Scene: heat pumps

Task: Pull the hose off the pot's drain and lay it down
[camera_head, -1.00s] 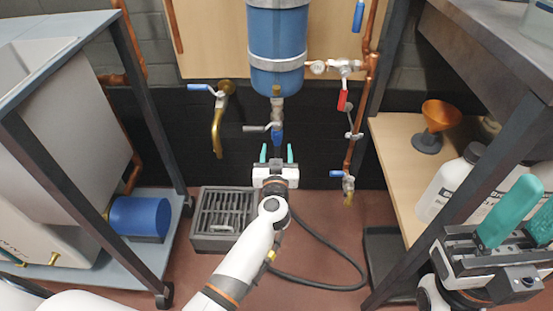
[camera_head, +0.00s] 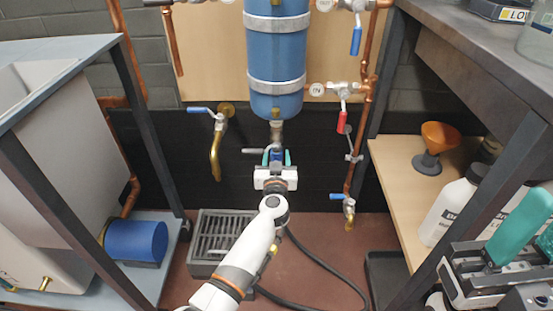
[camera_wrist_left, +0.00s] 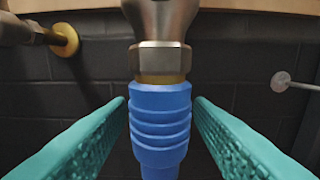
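The pot (camera_head: 275,60) is a blue upright cylinder with metal bands in the head view. Its metal drain (camera_head: 277,131) points down from the bottom; in the wrist view the drain's nut (camera_wrist_left: 160,58) is close. The hose's ribbed blue end (camera_wrist_left: 160,122) sits on the drain, directly under the nut. My left gripper (camera_head: 276,158) is open, with one teal finger on each side of the blue end and a gap on both sides. The black hose (camera_head: 325,266) curves over the floor behind my left arm. My right gripper (camera_head: 532,228) is open and empty at the lower right.
A grey grated floor drain (camera_head: 220,237) lies left of my left arm. A brass tap (camera_head: 216,155) and copper pipes with valves (camera_head: 341,122) flank the pot. A wooden shelf (camera_head: 400,170) with a funnel (camera_head: 436,142) and white bottles stands right. A blue cylinder (camera_head: 136,240) lies left.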

